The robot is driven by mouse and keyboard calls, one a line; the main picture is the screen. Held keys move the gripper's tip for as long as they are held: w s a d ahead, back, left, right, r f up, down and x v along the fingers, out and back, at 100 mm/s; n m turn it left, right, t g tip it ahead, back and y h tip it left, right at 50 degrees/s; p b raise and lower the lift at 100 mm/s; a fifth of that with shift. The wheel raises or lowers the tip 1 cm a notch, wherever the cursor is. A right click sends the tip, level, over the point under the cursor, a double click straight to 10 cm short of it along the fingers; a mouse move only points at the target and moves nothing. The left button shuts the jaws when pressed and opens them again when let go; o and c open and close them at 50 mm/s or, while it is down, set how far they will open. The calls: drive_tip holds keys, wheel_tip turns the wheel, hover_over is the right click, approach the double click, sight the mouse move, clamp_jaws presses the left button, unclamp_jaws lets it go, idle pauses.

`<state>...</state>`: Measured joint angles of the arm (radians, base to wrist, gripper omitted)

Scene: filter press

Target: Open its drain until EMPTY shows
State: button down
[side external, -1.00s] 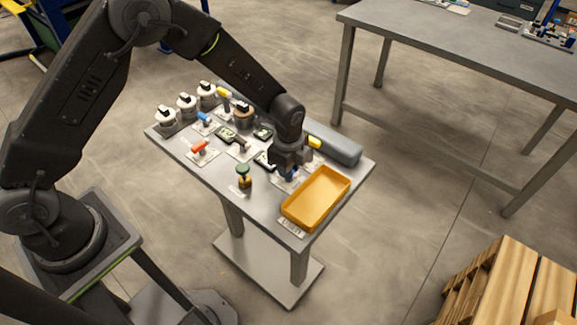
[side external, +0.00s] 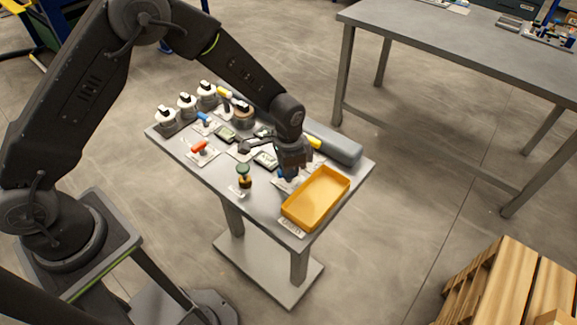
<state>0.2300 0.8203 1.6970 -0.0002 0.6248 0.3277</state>
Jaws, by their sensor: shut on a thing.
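My gripper (side external: 291,168) points down over the right half of the small grey table, shut on a blue handle (side external: 284,174) that is mostly hidden by the jaws. The handle is on a pale plate just left of the yellow tray. Small displays stand nearby: one (side external: 265,159) just left of my gripper, one (side external: 225,133) further left. Their text is too small to read, so I cannot tell whether EMPTY shows. Other handles are a red one (side external: 199,147), a blue one (side external: 204,117) and a yellow one (side external: 314,142) behind my gripper.
A yellow tray (side external: 301,228) sits at the table's right front. A grey rounded block (side external: 337,150) lies along the back right edge.

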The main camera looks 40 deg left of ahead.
drive_tip(key=n, duration=0.6)
drive_tip(key=shift+n, duration=0.3)
idle(0.4)
drive_tip(key=c, duration=1)
unclamp_jaws()
drive_tip(key=shift+c, duration=0.2)
drive_tip(key=shift+r, duration=0.1)
wheel_tip(320, 180, up, 14)
drive_tip(key=s+a+r+t, duration=0.2)
drive_tip(key=s+a+r, duration=0.25)
drive_tip(key=r, duration=0.35)
drive_tip(key=s+a+r+t, duration=0.1)
drive_tip(key=s+a+r, duration=0.2)
drive_tip(key=s, duration=0.6)
drive_tip(key=s+a+r+t, duration=0.2)
drive_tip(key=s+a+r, duration=0.1)
drive_tip(key=s, duration=0.7)
drive_tip(key=shift+r+t, duration=0.3)
drive_tip(key=shift+r, duration=0.1)
